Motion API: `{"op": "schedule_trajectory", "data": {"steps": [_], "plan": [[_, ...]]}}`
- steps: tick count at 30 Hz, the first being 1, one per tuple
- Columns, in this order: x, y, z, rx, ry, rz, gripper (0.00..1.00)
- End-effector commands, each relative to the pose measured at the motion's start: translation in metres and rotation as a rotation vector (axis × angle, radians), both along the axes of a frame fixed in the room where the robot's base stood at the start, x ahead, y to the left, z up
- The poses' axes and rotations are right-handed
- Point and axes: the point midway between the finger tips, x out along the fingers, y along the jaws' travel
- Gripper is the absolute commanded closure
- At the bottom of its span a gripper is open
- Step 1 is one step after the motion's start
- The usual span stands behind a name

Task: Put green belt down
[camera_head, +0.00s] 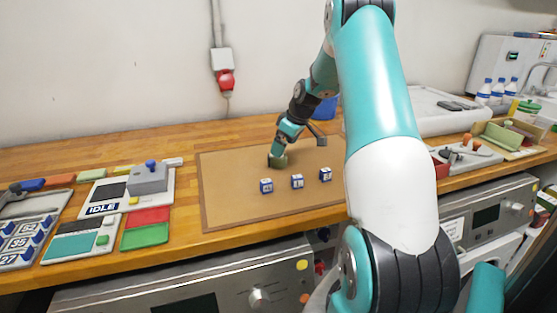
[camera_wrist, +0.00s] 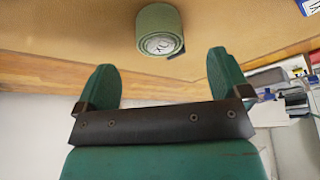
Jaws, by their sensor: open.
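The green belt (camera_wrist: 160,28) is a rolled coil with a pale printed end, standing on the brown mat beyond my fingertips in the wrist view. In the head view the belt (camera_head: 279,162) is a small green shape on the mat (camera_head: 222,205), partly hidden by my gripper. My gripper (camera_wrist: 159,62) is open, with a gap between its two green fingers and nothing held. The belt lines up with that gap but looks clear of both fingers. In the head view my gripper (camera_head: 277,152) is low over the mat at the belt.
Several blue-and-white cubes (camera_head: 297,181) stand on the mat in front of the belt. A grey device (camera_head: 147,178) and colored pads (camera_head: 146,234) lie to the left. A white tray (camera_head: 425,105) is at the right. The mat's front left is clear.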

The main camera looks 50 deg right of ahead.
Motion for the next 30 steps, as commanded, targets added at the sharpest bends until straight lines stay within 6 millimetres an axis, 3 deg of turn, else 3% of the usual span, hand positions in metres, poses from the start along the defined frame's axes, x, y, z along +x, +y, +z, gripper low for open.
{"op": "schedule_trajectory", "data": {"steps": [5,14,22,30], "plan": [[0.005,0.002,-0.011,0.001,0.002,0.001,0.05],[0.019,0.006,-0.049,0.001,0.001,-0.001,0.05],[0.020,0.006,-0.053,-0.001,0.000,0.000,0.05],[0.020,0.006,-0.053,-0.001,0.000,-0.001,0.62]]}}
